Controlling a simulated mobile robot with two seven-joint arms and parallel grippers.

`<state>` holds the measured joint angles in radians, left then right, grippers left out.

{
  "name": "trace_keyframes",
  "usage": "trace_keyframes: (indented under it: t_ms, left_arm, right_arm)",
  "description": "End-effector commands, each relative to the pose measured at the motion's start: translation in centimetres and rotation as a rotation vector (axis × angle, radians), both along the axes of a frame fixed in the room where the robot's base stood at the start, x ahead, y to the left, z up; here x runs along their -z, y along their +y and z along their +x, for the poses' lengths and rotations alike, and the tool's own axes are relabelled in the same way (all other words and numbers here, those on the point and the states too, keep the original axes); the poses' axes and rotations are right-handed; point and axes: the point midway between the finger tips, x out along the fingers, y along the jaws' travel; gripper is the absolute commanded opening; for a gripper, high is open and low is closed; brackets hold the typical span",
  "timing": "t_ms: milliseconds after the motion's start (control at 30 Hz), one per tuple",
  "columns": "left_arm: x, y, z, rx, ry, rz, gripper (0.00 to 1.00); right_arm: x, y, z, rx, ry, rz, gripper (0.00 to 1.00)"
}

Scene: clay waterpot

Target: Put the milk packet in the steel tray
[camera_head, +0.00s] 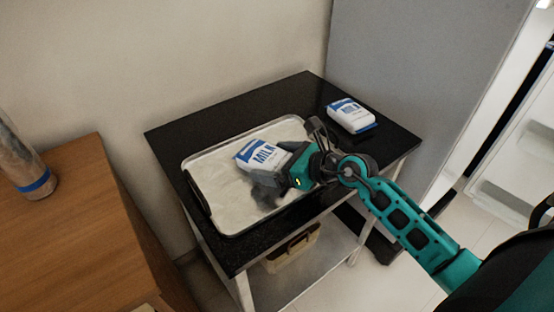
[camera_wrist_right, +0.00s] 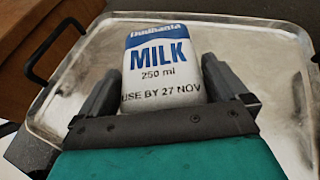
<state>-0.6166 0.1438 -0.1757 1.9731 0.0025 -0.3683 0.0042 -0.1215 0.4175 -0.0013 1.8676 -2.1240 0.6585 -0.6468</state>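A white and blue milk packet (camera_head: 262,155) is over the steel tray (camera_head: 228,220), within its rim. In the right wrist view, the packet (camera_wrist_right: 160,62) shows its MILK label and lies between the two fingers of my right gripper (camera_wrist_right: 162,95). My right gripper (camera_head: 277,172) also shows in the head view, reaching in from the right. I cannot tell whether the packet touches the tray floor. My left gripper is not in view.
A second white and blue packet (camera_head: 350,115) lies on the black table top (camera_head: 290,92) beyond my right arm. A wooden cabinet (camera_head: 70,225) with a bottle (camera_head: 25,160) stands at left. A basket (camera_head: 292,250) is on the lower shelf. A grey panel (camera_head: 410,80) stands behind at right.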

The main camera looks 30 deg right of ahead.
Motion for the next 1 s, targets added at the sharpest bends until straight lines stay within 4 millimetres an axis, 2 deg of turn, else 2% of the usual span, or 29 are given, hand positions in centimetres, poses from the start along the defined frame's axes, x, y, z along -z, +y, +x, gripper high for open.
trace_keyframes:
  t_ms: [167,700,1000]
  left_arm:
    - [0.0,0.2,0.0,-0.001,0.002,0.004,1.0]
    - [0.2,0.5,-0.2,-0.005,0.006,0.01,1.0]
    - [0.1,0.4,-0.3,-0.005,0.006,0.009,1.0]
  right_arm:
    - [-0.5,-0.4,-0.7,0.0,0.003,-0.001,1.0]
    - [-4.0,-4.5,-8.3,0.0,0.003,-0.001,1.0]
    - [-4.8,-5.4,-9.7,0.0,0.0,0.0,1.0]
